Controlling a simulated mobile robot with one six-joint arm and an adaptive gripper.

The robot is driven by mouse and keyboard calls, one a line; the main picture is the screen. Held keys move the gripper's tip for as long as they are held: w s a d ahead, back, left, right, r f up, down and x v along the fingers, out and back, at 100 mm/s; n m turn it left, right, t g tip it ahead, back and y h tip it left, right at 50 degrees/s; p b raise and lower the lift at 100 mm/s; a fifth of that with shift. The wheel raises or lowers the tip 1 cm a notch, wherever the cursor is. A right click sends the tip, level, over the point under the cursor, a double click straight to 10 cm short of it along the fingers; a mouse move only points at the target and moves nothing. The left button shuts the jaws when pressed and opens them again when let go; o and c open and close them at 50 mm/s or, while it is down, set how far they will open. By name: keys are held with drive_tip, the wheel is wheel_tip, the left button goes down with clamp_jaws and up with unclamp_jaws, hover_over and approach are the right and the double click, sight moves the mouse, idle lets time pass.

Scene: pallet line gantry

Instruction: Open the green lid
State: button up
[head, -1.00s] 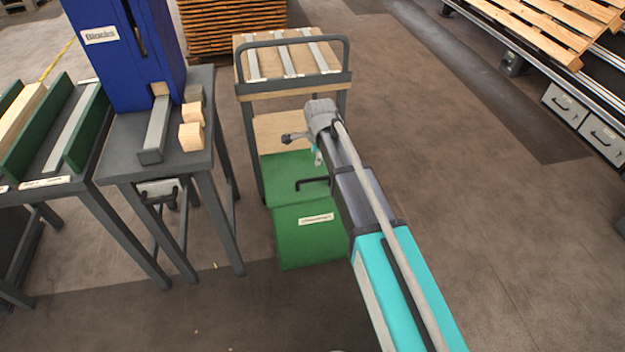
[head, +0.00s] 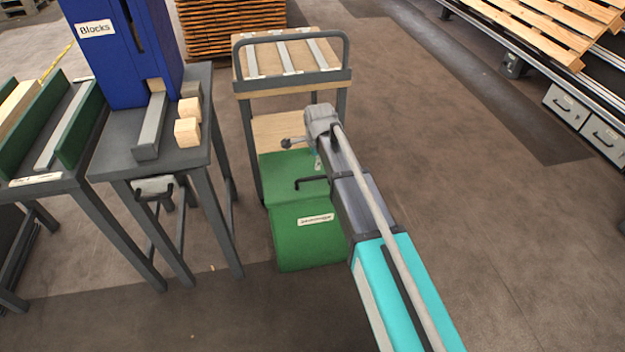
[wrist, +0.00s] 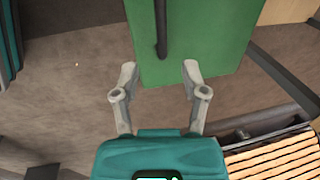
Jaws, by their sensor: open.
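The green lid (head: 283,168) tops a green box (head: 300,248) on the floor, whose front carries a white label. The lid lies shut and has a dark bar handle (head: 312,181). In the wrist view the green lid (wrist: 212,38) fills the top middle, with the dark handle (wrist: 161,28) running down it. My gripper (wrist: 159,72) is open and empty. Its two fingers point toward the lid's edge, one on each side of the handle's line, apart from the handle. In the head view my arm hides the lid's right part, and the fingers are hard to make out.
A grey cart (head: 290,85) with wooden shelves stands right behind the box. On the left are a dark table (head: 128,165) with wooden blocks (head: 187,132) and a blue block dispenser (head: 125,50). Open floor (head: 480,200) lies to the right.

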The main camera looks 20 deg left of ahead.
sight(314, 177)
drive_tip(key=shift+w+a+f+b, duration=0.15)
drive_tip(key=shift+w+f+b, duration=0.15)
drive_tip(key=shift+f+b, duration=1.25)
drive_tip(key=shift+w+a+f+b, duration=0.2)
drive_tip(key=shift+w+f+b, duration=0.05)
drive_tip(key=shift+f+b, duration=1.35)
drive_tip(key=shift+w+a+f+b, duration=0.15)
drive_tip(key=shift+w+f+b, duration=0.15)
drive_tip(key=shift+f+b, duration=1.25)
drive_tip(key=shift+f, duration=0.15)
clamp_jaws()
